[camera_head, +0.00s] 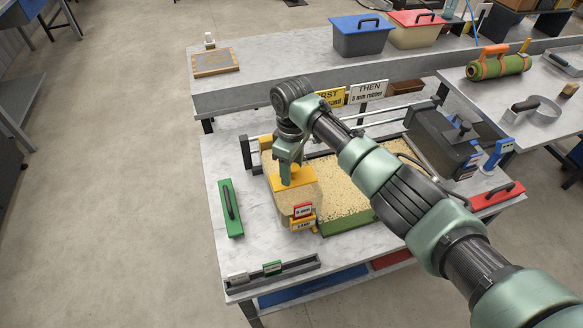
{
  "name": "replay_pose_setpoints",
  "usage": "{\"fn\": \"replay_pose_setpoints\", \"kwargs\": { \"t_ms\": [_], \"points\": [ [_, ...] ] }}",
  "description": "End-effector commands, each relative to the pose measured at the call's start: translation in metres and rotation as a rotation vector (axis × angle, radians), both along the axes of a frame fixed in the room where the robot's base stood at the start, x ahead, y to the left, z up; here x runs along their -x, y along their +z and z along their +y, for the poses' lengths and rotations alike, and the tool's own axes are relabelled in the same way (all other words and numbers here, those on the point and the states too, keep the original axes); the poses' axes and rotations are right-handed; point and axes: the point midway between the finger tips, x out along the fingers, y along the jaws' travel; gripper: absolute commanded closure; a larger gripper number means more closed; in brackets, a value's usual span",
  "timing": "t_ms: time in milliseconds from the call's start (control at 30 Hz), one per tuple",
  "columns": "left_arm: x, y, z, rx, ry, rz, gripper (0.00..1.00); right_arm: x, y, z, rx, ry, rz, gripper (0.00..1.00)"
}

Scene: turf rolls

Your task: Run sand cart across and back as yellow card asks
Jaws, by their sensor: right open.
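The sand cart (303,197) appears as a sand-filled hopper with a yellow top piece (292,179), standing at the left end of a green-sided tray (350,222) of pale granules. A red tag (302,210) and an orange tag (303,223) are on its front. My right gripper (286,172) is open, pointing down at the yellow top piece; I cannot tell whether it touches. The yellow card (330,97) stands behind, partly hidden by my arm, its wording partly readable as "...RST" and "sand". A white card (369,90) beside it reads "THEN 5 mm rubber". My left gripper is not in view.
Rails (400,112) run behind the tray. A dark grey box (440,140) stands right of it. A green handled tool (231,207) lies left, a red one (497,196) right. A card rack (272,275) is at the front. A turf roll (500,66) lies on the right table.

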Motion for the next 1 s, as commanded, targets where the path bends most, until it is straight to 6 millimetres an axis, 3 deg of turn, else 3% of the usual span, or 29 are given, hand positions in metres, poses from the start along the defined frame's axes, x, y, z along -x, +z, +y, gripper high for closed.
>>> {"fn": "replay_pose_setpoints", "kwargs": {
  "t_ms": [500,833,867,900,1000],
  "points": [
    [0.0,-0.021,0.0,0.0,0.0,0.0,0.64,0.0,0.07,0.003,-0.002,0.002,-0.003,0.48],
    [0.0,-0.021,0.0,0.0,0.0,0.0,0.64,0.001,0.078,0.003,0.0,0.002,-0.001,0.48],
    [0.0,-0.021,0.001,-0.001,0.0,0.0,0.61,0.001,0.078,0.003,0.0,0.002,-0.001,0.48],
    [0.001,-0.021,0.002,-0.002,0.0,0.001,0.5,0.001,0.078,0.003,0.0,0.002,-0.001,0.48],
    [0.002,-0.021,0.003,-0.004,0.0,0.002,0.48,0.001,0.078,0.004,0.0,0.002,-0.001,0.48]
  ]
}}
